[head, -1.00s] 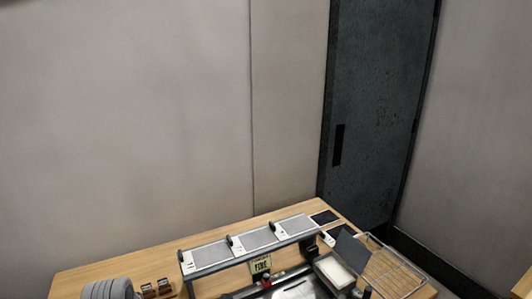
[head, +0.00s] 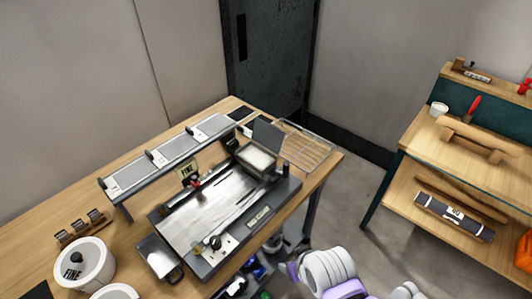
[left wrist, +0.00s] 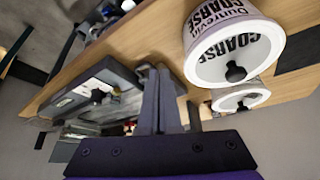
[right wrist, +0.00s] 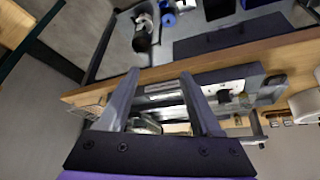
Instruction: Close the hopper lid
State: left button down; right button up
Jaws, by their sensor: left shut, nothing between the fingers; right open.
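The hopper (head: 240,162) is a small grey box with pale contents at the far right end of the grey flatbed machine (head: 288,196) on the wooden table. Its dark lid (head: 268,134) stands raised and tilted at the back, so the hopper is open. In the left wrist view my left gripper (left wrist: 160,70) is shut and empty, near the machine and the white tins. In the right wrist view my right gripper (right wrist: 158,74) is open and empty, pointing toward the table's front edge and the machine. The hopper lid cannot be made out clearly in either wrist view.
A wire rack (head: 310,148) lies right of the hopper. A rail with grey panels (head: 172,152) stands behind the machine. White tins (head: 92,270) stand at the table's left. A wooden shelf unit (head: 415,149) is at the right, with clear floor between.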

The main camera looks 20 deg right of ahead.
aim_at(268, 135)
jog(key=i+l+u, duration=0.1)
jog(key=l, duration=0.95)
jog(key=i+l+u, duration=0.1)
jog(key=i+l, duration=0.1)
jog(key=i, duration=0.05)
